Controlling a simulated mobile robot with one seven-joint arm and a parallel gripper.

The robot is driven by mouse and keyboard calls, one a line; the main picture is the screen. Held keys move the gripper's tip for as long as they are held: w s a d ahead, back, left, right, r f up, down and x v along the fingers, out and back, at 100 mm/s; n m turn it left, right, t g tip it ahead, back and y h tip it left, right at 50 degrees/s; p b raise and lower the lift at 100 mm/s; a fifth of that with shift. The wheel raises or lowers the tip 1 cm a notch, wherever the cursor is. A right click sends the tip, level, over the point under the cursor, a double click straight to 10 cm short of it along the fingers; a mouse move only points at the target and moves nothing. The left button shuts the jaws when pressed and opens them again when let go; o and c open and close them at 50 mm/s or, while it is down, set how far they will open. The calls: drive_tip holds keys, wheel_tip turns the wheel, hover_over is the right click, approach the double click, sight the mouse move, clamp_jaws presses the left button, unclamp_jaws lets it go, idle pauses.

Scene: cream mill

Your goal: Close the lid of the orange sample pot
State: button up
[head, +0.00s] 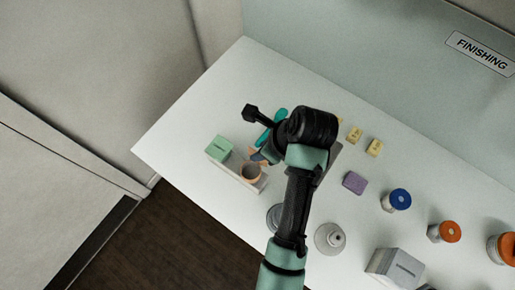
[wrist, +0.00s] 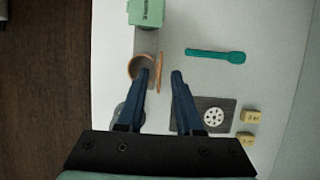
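The left fingertip overlaps the pot's opening. I cannot tell whether either finger touches the lid. In the head view my arm hides most of the gripper.
A green box (wrist: 146,12) stands beside the pot. A teal spoon (wrist: 215,55) lies to the right in the wrist view, near a dark plate with a white disc (wrist: 214,117). Yellow blocks (head: 374,148), a purple block (head: 355,183) and a blue-topped jar (head: 400,199) stand further right.

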drive_tip(key=shift+x, duration=1.6)
clamp_jaws()
